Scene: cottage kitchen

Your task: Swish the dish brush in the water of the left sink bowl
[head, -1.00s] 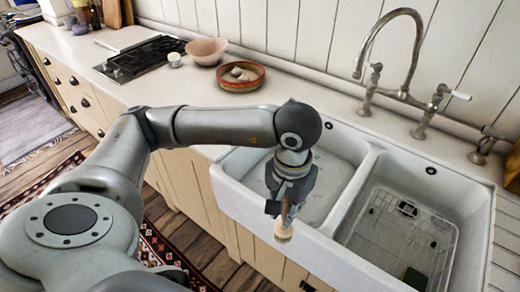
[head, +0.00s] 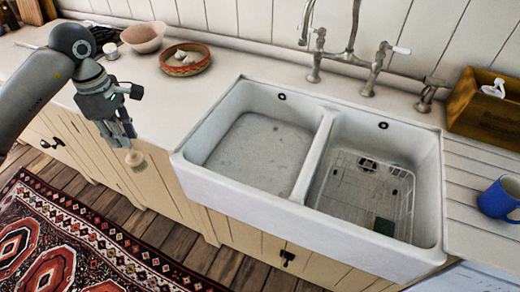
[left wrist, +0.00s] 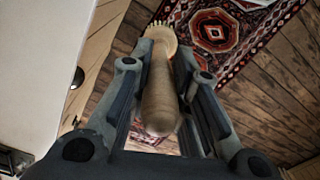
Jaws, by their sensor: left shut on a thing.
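My left gripper (head: 122,132) is shut on the wooden dish brush (head: 135,159), whose round head hangs bristles-down below the fingers. In the left wrist view the brush handle (left wrist: 160,98) lies between the two fingers, with the pale bristles at the far end over the floor and rug. The gripper and brush are left of the sink, in front of the cabinet fronts and outside the bowls. The left sink bowl (head: 250,143) is open, with a speckled grey surface low inside; I cannot clearly tell the water level. My right gripper is out of view.
The right bowl (head: 345,205) holds a wire rack and a dark green item. A tap (head: 350,50) stands behind the sink. A pink bowl (head: 144,37) and a red-rimmed dish (head: 185,60) are on the counter. A blue mug (head: 499,198) and wooden box (head: 490,105) are at right.

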